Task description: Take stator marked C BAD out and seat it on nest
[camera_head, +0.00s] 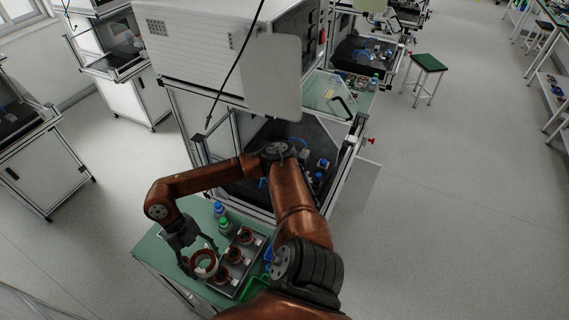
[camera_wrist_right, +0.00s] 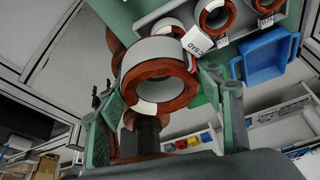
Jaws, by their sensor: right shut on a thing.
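My right gripper (camera_head: 196,262) is shut on a stator (camera_head: 204,264), a pale ring with copper-brown windings, over the left part of the green table. In the right wrist view, the fingers (camera_wrist_right: 165,92) grip this stator (camera_wrist_right: 144,88) from both sides. A white tag (camera_wrist_right: 197,41) beside it appears to read C BAD. The grey tray (camera_head: 242,278) just right of the gripper holds other stators (camera_head: 235,255). A dark post (camera_wrist_right: 147,135) shows below the held stator; I cannot tell whether it is the nest. My left gripper is not in view.
A blue bin (camera_wrist_right: 264,56) lies beside the tray. The green table (camera_head: 150,252) has free room on its left. A machine enclosure (camera_head: 205,130) stands behind the table.

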